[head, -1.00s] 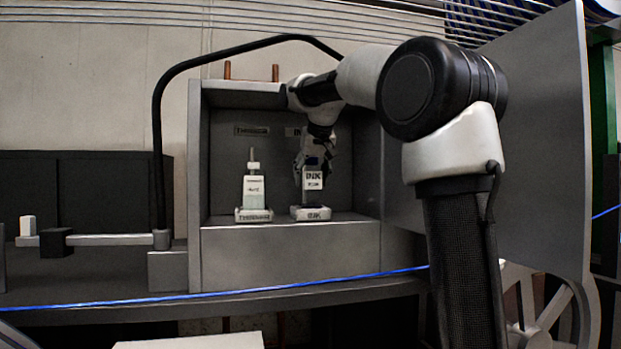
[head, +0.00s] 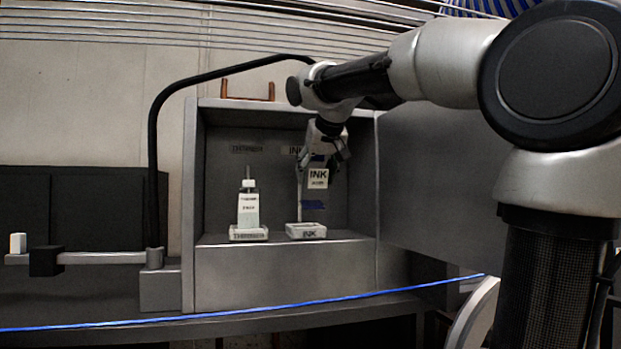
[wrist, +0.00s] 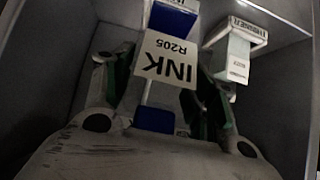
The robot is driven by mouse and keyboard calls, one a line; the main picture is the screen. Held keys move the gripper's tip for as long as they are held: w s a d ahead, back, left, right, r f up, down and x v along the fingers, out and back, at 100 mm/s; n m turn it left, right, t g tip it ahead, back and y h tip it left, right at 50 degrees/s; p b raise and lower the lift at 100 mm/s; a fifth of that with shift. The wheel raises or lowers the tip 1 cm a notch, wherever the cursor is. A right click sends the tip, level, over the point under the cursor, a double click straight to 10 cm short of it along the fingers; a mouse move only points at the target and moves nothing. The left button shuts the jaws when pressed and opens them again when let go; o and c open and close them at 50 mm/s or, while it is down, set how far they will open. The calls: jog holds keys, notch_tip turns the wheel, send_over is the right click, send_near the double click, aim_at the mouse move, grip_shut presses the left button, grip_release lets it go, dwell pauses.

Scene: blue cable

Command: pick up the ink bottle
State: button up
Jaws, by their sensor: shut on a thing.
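The ink bottle (head: 317,179) has a white INK label and blue parts above and below it. It hangs in the head view above its white INK-marked holder (head: 306,231), with a clear gap below. My gripper (head: 321,157) reaches down into the grey cabinet and is shut on the bottle's upper part. In the wrist view, the bottle (wrist: 168,60) lies between the two green-edged fingers of my gripper (wrist: 166,85), and its label reads INK R205. The fingers' exact contact is dark and partly hidden by the label.
A white thinner bottle (head: 248,208) stands in its own holder (head: 248,233) to the left. The cabinet's side walls and top (head: 285,108) surround my gripper closely. A blue cable (head: 230,310) runs across in front, below the cabinet.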

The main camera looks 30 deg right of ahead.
jog(key=s+a+r+g, duration=0.2)
jog(key=s+a+g, duration=0.1)
jog(key=s, duration=1.1)
jog(key=shift+s+y, duration=0.3)
jog(key=shift+s, duration=0.1)
